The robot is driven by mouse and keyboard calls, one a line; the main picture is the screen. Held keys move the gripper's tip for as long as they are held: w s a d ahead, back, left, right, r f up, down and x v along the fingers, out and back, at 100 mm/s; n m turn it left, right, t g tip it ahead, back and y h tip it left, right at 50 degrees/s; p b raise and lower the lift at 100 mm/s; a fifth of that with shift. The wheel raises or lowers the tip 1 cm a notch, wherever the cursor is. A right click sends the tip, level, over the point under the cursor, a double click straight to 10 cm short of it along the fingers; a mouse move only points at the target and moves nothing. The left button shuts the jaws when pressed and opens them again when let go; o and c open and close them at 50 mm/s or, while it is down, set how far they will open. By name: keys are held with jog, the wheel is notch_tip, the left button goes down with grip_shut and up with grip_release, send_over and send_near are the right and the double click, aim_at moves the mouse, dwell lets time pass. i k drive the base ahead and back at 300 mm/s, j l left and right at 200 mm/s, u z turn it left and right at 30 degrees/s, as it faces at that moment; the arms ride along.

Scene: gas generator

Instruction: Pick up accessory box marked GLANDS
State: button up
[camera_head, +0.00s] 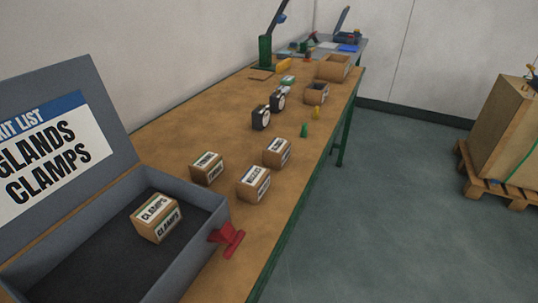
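A grey open case (214,222) stands at the near left of the bench. The sheet (52,150) in its lid reads "KIT LIST", "GLANDS" and "CLAMPS". A small cardboard box marked CLAMPS (154,217) sits inside the case. Three similar labelled boxes stand on the bench beyond it: a left box (206,168), a nearer right box (253,183) and a farther right box (277,152). Their labels are too small for me to read surely, so I cannot tell which is marked GLANDS. My gripper is not in view.
The wooden bench (190,112) runs away to the back. A red part (228,238) sits at the case's right corner. Two dark round-faced items (261,117), a green piece (304,130) and open brown bins (334,67) stand farther back. Open floor (400,190) and a loaded pallet (500,182) lie right.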

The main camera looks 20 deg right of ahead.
aim_at(276, 153)
jog(key=i+l+u, duration=0.15)
jog(key=i+l, duration=0.25)
jog(key=i+l+u, duration=0.15)
jog(key=i+l, duration=0.2)
jog(key=l, duration=0.25)
